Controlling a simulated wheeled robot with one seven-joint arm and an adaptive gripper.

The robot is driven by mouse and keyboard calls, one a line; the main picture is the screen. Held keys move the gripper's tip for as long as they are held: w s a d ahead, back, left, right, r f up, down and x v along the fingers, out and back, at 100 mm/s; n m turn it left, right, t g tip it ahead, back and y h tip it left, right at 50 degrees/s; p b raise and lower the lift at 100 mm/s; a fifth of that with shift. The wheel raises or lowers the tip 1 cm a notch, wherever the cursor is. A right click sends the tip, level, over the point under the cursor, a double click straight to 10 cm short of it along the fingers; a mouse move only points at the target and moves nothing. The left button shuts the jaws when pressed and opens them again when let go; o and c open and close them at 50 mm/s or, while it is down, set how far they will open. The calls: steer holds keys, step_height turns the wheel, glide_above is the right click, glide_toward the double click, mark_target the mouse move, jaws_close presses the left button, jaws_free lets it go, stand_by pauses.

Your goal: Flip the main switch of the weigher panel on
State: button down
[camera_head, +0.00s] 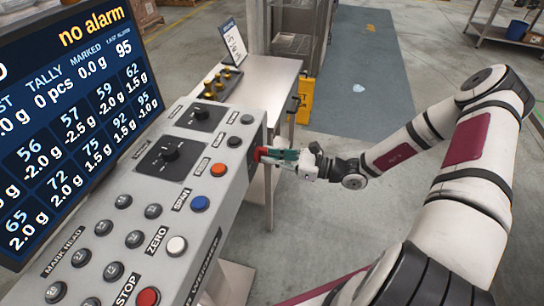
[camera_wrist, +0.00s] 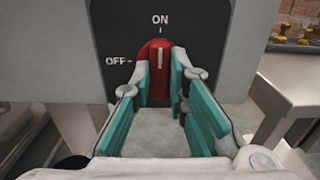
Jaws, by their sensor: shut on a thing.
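The main switch is a red rotary knob (camera_wrist: 159,57) on a dark plate (camera_wrist: 118,28) marked ON above it and OFF to its left. The white line on the knob stands upright and points at ON. My gripper (camera_wrist: 160,88) has its teal-padded fingers on either side of the knob and is shut on it. In the head view my gripper (camera_head: 275,156) is at the side face of the weigher panel (camera_head: 232,188), with a bit of red showing at its fingertips. The fingers hide the knob's lower sides.
A large display (camera_head: 70,100) stands at the left, reading "no alarm". The panel top carries several buttons and two black dials. A steel table (camera_head: 268,85) with brass weights and a small sign stands behind. A yellow object (camera_head: 305,100) is near its leg. Open floor lies to the right.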

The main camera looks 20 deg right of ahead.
stand_by(0.4)
steer(key=c, duration=1.6)
jaws_free()
steer(key=shift+o, duration=0.2)
steer(key=shift+s+d, duration=0.1)
steer(key=shift+d, duration=0.05)
steer(key=v, duration=1.1)
steer(key=shift+s+d, duration=0.25)
steer(key=shift+d, duration=0.05)
